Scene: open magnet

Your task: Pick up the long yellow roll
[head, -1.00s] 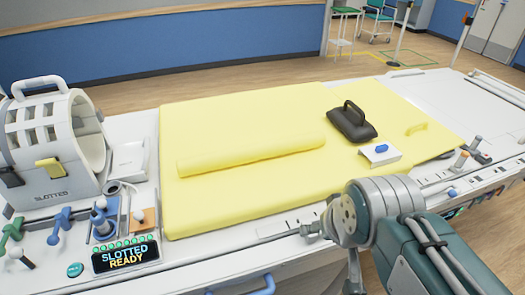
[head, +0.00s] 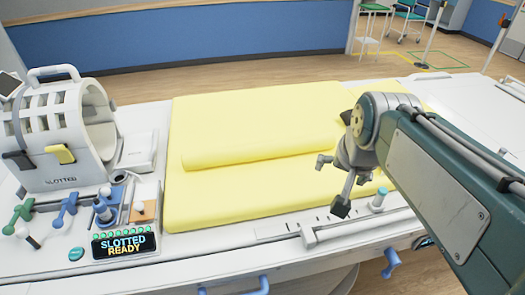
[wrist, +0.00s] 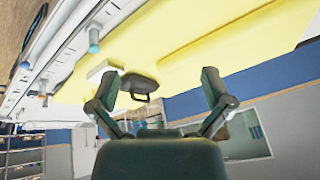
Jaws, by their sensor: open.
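The long yellow roll (head: 255,143) lies lengthwise on a flat yellow mat (head: 215,212) on the white table in the head view. My gripper (head: 340,206) hangs over the front right part of the mat, to the right of the roll and nearer the front edge, apart from it. In the wrist view both fingers of my gripper (wrist: 158,88) are spread wide with nothing between them touching. My arm hides the mat's right part in the head view.
A white slotted coil housing (head: 60,130) stands at the left, behind a lit display (head: 128,245) and several small levers. A dark handled block (wrist: 138,84) and a white box (wrist: 104,70) show in the wrist view. The mat's left front is clear.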

